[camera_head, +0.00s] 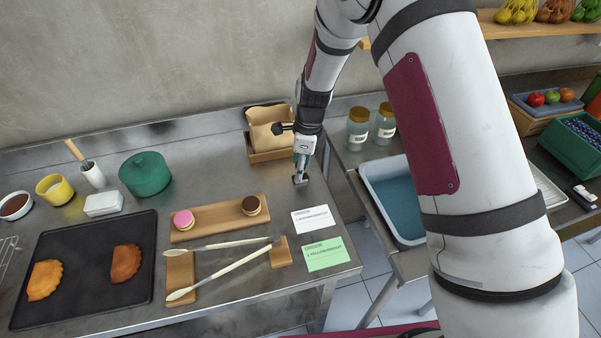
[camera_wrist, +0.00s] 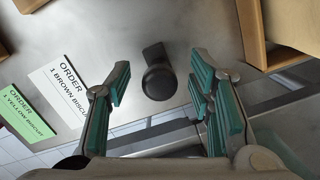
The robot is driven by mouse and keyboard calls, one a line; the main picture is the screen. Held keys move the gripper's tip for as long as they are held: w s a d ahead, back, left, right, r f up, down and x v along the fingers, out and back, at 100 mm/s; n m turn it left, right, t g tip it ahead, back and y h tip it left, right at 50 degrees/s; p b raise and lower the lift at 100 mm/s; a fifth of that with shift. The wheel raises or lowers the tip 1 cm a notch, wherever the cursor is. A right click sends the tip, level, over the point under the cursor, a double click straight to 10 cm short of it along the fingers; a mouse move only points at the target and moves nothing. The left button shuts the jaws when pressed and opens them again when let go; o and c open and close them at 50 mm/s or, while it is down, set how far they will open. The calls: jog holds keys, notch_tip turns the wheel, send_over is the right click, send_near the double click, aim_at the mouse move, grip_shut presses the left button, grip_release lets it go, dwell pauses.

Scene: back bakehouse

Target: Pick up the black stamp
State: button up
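The black stamp (camera_wrist: 158,78) stands on the steel table near its right end. In the wrist view its dark round top lies between the fingers, with a small dark block below it. In the head view the stamp (camera_head: 300,180) shows just under the fingertips. My gripper (camera_head: 301,170) points down above it. In the wrist view my gripper (camera_wrist: 162,88) is open, with teal finger pads on either side of the stamp and a gap to each. Whether the fingertips are level with the stamp is hard to tell.
A white order card (camera_head: 313,219) and a green order card (camera_head: 325,254) lie in front of the stamp. A wooden board with biscuits (camera_head: 220,217) is to the left. A wooden holder (camera_head: 270,154) stands behind. The table's right edge is close.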

grip_shut()
jog(key=shift+r, duration=0.1)
jog(key=shift+r, duration=0.5)
jog(key=shift+s+r+b, duration=0.25)
jog(key=shift+s+r, duration=0.05)
jog(key=shift+r, duration=0.35)
jog(key=shift+s+r+b, duration=0.2)
jog(key=shift+s+r, duration=0.1)
jog(key=shift+r, duration=0.3)
jog(key=s+r, duration=0.1)
jog(key=s, duration=1.4)
jog(key=shift+a+r, duration=0.2)
jog(key=shift+a, duration=0.25)
jog(key=shift+w, duration=0.1)
